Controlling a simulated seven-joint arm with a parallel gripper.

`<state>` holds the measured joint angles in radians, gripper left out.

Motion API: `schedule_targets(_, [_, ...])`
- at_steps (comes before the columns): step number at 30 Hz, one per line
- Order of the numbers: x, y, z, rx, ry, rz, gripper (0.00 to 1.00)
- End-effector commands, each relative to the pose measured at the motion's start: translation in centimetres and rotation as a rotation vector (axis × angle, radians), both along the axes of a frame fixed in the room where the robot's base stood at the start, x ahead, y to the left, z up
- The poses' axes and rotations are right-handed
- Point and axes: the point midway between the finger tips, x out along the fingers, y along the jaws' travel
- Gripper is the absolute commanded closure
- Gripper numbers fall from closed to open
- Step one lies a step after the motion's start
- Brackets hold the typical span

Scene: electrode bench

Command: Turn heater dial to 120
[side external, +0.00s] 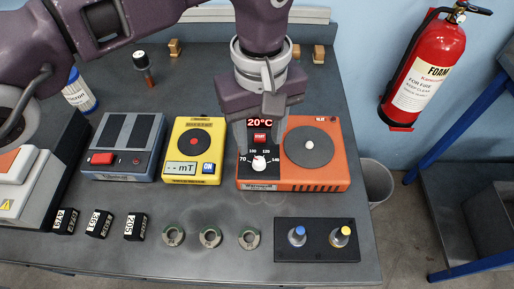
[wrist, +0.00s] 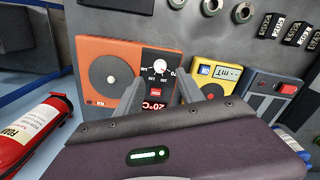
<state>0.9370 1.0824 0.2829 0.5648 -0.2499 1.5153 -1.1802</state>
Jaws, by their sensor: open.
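The heater is an orange box (side external: 318,178) with a round grey plate (side external: 309,146) and a black panel. Its display (side external: 260,122) reads 20°C, with a red switch (side external: 260,138) below it. The white heater dial (side external: 259,164) sits among printed marks that include 70, 100, 120 and 140; its pointer direction is too small to tell. My gripper (side external: 262,128) is above the heater's panel, pointing down, open and empty, apart from the dial. In the wrist view the dial (wrist: 159,72) shows beyond the open fingers (wrist: 160,97), which partly cover the panel.
A yellow mT device (side external: 180,150) and a grey-blue device with a red button (side external: 103,158) stand left of the heater. In front lie several black labelled blocks (side external: 99,224), three metal rings (side external: 210,237) and a black tray (side external: 285,252) with two capped vials. A fire extinguisher (side external: 423,72) hangs at right.

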Motion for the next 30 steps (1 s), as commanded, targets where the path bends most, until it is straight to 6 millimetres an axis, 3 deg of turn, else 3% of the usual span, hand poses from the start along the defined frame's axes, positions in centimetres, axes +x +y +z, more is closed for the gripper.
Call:
schedule_targets(9, [0.0,0.1,-5.6,0.001,0.000,0.000,0.55])
schedule_targets(19, [0.1,0.1,-6.6,-0.001,-0.002,-0.001,0.55])
schedule_targets(20, [0.1,0.1,-6.6,-0.001,-0.002,-0.001,0.57])
schedule_targets(26, [0.1,0.1,-6.6,-0.001,-0.002,-0.001,0.96])
schedule_targets(30, [0.1,0.1,-6.6,-0.001,-0.002,-0.001,1.00])
